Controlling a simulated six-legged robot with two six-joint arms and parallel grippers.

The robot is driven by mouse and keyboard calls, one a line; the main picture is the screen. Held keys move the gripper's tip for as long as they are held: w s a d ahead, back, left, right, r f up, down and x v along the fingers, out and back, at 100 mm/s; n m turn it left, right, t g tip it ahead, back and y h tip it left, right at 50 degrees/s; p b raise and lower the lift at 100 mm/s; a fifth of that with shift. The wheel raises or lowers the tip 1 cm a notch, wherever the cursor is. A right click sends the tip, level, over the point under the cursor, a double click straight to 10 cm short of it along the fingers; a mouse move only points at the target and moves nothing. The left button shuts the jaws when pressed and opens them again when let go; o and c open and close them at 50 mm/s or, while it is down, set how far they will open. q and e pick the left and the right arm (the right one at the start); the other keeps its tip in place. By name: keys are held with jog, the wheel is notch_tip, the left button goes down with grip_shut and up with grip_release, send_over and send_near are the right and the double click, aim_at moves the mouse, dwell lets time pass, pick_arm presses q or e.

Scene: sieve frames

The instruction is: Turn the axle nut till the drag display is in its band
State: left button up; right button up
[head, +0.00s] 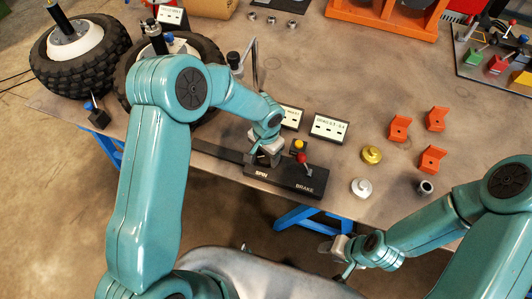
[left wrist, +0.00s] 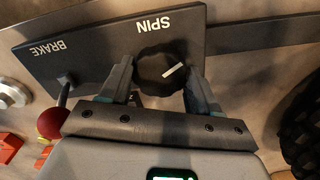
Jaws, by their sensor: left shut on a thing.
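My left gripper (head: 262,157) is down at the SPIN end of a black control box (head: 290,178). In the left wrist view its fingers are shut on the black SPIN knob (left wrist: 160,70), one on each side; the knob's white mark points up to the right. Two black-tyred wheels stand at the left: one wheel (head: 75,55) is in full view, the other wheel (head: 200,46) is partly behind my left arm. An axle nut cannot be made out. White display boxes, one box (head: 329,128) among them, have text too small to read surely. My right gripper (head: 340,248) is beyond the table's front edge.
A red-knobbed BRAKE lever (head: 302,160) stands on the same box; it also shows in the left wrist view (left wrist: 52,123). Several orange blocks (head: 399,128), a gold knob (head: 371,155) and a silver knob (head: 361,187) lie to the right. An orange rack (head: 385,18) stands behind.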

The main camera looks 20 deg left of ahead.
pick_arm(q)
jog(key=shift+f+n+b, duration=0.2)
jog(key=shift+n+b, duration=0.2)
jog(key=shift+b, duration=0.2)
jog(key=n+b, duration=0.6)
jog(key=b, duration=0.3)
jog(key=n+b, duration=0.3)
jog(key=shift+r, duration=0.1)
jog(key=shift+r+n+b, duration=0.1)
jog(key=shift+n+b, duration=0.45)
jog(key=shift+n, duration=0.55)
jog(key=shift+r, duration=0.1)
jog(key=o, duration=1.1)
jog(key=shift+c, duration=0.2)
notch_tip(320, 180, up, 16)
jog(key=p, duration=0.1)
